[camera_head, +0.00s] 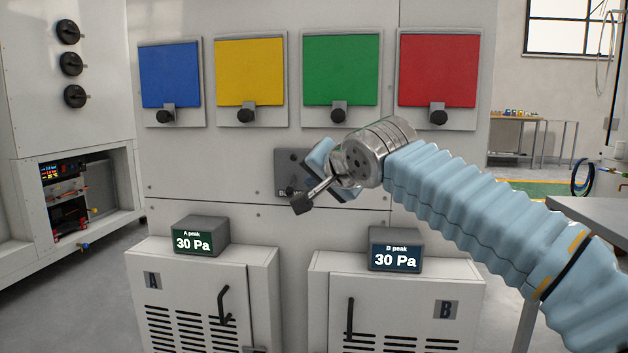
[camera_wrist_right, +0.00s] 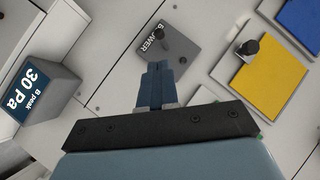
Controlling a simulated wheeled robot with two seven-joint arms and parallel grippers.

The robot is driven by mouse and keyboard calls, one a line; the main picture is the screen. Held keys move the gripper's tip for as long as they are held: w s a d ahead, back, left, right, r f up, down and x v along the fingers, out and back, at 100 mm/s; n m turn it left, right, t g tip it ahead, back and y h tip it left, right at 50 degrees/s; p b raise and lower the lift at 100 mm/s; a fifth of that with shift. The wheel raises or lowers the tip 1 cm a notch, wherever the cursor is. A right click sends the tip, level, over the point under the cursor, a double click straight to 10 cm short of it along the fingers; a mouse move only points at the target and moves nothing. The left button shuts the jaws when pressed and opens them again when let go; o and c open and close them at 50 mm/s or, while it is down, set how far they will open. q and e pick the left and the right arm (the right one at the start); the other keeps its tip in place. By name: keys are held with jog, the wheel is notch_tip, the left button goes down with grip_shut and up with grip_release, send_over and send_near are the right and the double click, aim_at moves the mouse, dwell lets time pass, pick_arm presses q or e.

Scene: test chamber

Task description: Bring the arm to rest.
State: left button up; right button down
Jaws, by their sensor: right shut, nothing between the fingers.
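My right arm (camera_head: 470,200) reaches in from the right in the head view. Its gripper (camera_head: 322,162) is in front of the blower plate (camera_head: 287,160), and its fingers are hidden behind the wrist there. In the right wrist view the gripper (camera_wrist_right: 157,68) is shut and empty, its two fingers together. They point at the grey blower plate (camera_wrist_right: 168,48), which carries a dark knob (camera_wrist_right: 160,32). Whether the fingertips touch the plate cannot be told. My left gripper is not in view.
Blue (camera_head: 169,75), yellow (camera_head: 249,72), green (camera_head: 340,70) and red (camera_head: 438,71) panels with knobs line the wall above. Cabinets A (camera_head: 262,290) and B (camera_head: 470,290) carry 30 Pa displays below. A table (camera_head: 590,208) stands at right; open floor shows at left.

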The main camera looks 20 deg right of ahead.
jog(key=shift+w+f, duration=0.1)
jog(key=w+a+f+n+g+y+p, duration=0.1)
jog(key=w+a+f+n+g, duration=0.15)
jog(key=f, duration=0.55)
jog(key=w+a+f+n+g+y+p, duration=0.15)
jog(key=w+a+f, duration=0.25)
jog(key=f, duration=0.4)
jog(key=s+a+f+n+g+y+p, duration=0.1)
jog(key=a+f+p, duration=0.15)
jog(key=f, duration=0.75)
jog(key=a+f+n+g+p, duration=0.1)
jog(key=a+f+g, duration=0.15)
jog(key=f, duration=0.85)
jog(key=s+a+f+n+g+p, duration=0.1)
jog(key=s+a+f+g+p, duration=0.2)
jog(key=s+f, duration=1.2)
jog(key=s+f+g+p, duration=0.1)
jog(key=s+f, duration=0.3)
jog(key=s, duration=0.3)
jog(key=s+f+n+g+p, duration=0.1)
jog(key=s+f, duration=0.4)
jog(key=s, duration=0.2)
jog(key=shift+y, duration=0.45)
jog(key=shift+f, duration=0.1)
